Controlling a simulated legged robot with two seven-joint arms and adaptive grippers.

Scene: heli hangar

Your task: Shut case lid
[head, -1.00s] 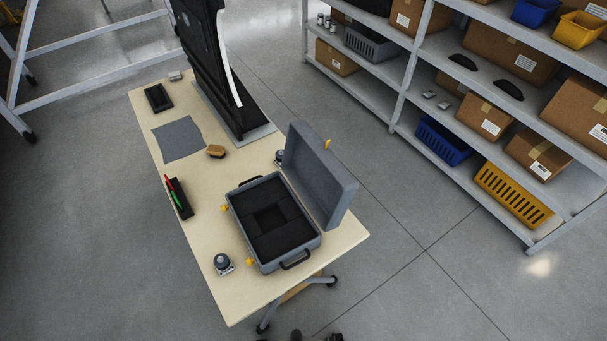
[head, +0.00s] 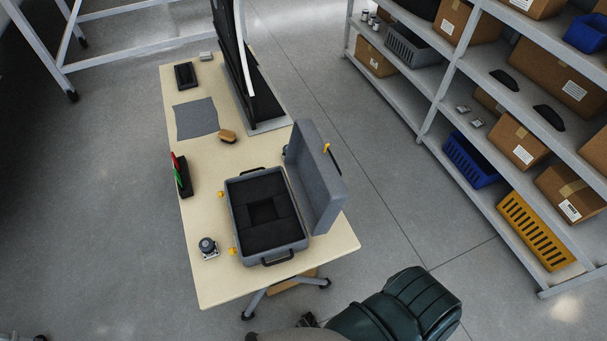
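The grey case (head: 268,217) stands open on the light wooden table (head: 218,277). Its lid (head: 318,184) stands up steeply on the right side of the base, with a yellow catch near its top edge. Two yellow latches show on the left side of the base. The base holds black foam with a square hollow in the middle, and nothing lies in it. A dark green link of my own arm shows at the bottom, right of the table's front corner. Neither gripper can be made out in the head view, and nothing touches the case.
A small round device (head: 208,247) stands left of the case. A pen holder (head: 183,176), a brush (head: 227,136), a grey cloth (head: 195,118) and a black tray (head: 186,76) lie farther back. A tall black panel (head: 250,80) stands behind the lid. Shelves (head: 480,115) line the right.

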